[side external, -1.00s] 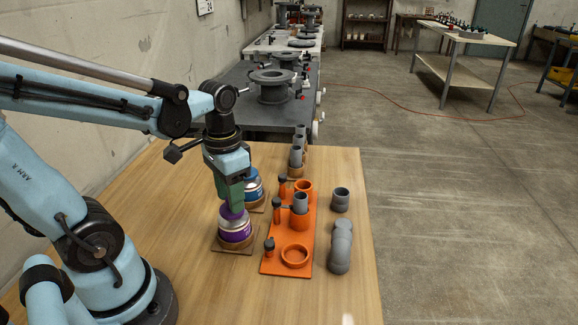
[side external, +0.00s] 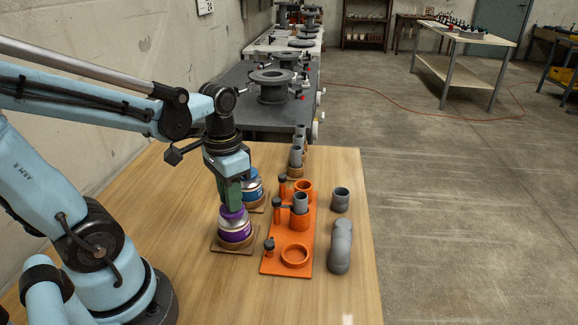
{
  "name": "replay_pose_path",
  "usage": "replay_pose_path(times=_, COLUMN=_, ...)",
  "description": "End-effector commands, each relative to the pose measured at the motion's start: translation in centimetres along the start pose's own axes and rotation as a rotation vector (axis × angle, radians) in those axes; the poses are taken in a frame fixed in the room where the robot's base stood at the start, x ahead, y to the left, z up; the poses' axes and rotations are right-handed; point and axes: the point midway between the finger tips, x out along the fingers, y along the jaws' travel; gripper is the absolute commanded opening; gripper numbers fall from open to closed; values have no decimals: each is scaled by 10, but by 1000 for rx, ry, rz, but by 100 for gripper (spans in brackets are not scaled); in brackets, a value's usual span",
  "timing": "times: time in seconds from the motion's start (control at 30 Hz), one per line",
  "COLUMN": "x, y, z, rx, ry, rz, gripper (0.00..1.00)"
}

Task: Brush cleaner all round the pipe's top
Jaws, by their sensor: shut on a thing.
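A can with a purple and white label (side external: 235,232) stands on a wooden base, left of the orange fixture. My gripper (side external: 232,205) points down over this can, shut on its purple cap (side external: 233,213). The cap sits at the can's top; I cannot tell whether it is loose. No brush shows clearly. A short grey pipe (side external: 300,204) stands upright in an orange holder (side external: 300,220) on the fixture, to the right of my gripper and apart from it.
A blue-labelled can (side external: 254,190) stands close behind my gripper. The orange base plate (side external: 274,262) also carries an empty ring (side external: 295,256) and dark-topped clamps. Grey fittings (side external: 340,248) lie along the right. The wooden table (side external: 190,290) is clear in front.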

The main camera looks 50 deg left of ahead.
Motion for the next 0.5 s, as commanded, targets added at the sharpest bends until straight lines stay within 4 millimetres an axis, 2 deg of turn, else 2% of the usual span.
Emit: replay_pose_path(times=0.5, x=-17, y=0, z=0, rx=0, ry=0, rz=0, gripper=0)
